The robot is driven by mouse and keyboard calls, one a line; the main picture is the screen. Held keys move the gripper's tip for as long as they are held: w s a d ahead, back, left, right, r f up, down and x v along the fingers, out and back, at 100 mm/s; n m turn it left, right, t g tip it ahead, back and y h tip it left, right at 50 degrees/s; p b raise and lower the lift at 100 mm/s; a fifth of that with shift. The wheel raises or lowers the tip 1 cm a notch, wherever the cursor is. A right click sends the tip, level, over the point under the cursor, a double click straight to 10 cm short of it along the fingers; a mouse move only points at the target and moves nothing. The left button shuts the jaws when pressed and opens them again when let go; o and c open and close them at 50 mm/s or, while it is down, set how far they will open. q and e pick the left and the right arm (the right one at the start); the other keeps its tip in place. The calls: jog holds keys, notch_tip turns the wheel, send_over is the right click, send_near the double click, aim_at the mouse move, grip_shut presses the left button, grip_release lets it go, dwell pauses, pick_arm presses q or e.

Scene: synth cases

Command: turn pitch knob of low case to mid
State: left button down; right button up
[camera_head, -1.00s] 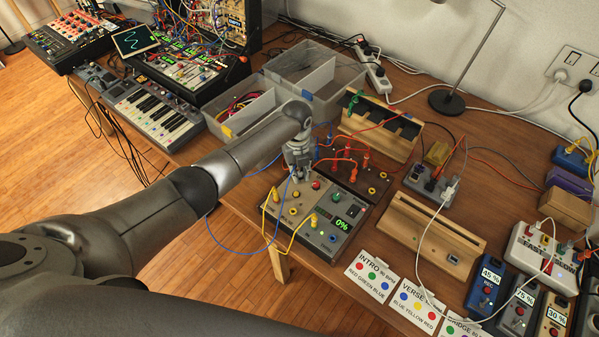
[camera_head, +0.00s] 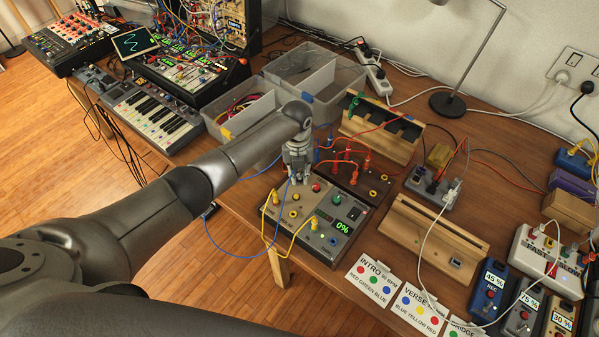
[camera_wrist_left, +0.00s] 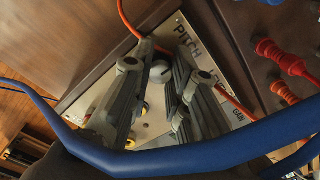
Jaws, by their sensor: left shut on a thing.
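The low case (camera_head: 322,241) is a beige-grey box with jacks, coloured buttons and a green display (camera_head: 342,226) that reads 0%. It sits near the table's front edge. My left gripper (camera_head: 297,177) points down at its far left part and hides the knob there in the head view. In the left wrist view the panel (camera_wrist_left: 100,84) carries the word PITCH (camera_wrist_left: 191,38). The pale round pitch knob (camera_wrist_left: 160,72) shows between the fingers of my left gripper (camera_wrist_left: 158,105), which are shut on it. The knob's pointer cannot be made out. My right gripper is out of view.
A yellow cable (camera_head: 283,236) loops over the case front. A blue cable (camera_head: 222,245) hangs near my arm and crosses the wrist view. A dark case with red plugs (camera_head: 366,178) stands just behind. Cards (camera_head: 369,281) and a wooden stand (camera_head: 437,235) lie to the right.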

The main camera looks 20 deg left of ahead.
aim_at(298, 175)
pick_arm(q)
jog(key=c, duration=1.3)
grip_release()
jog(key=shift+c, duration=0.2)
jog(key=shift+r, duration=0.45)
notch_tip(298, 175, up, 11)
jog(key=shift+a, duration=0.2)
jog(key=shift+s+f, duration=0.1)
jog(key=shift+s, duration=0.05)
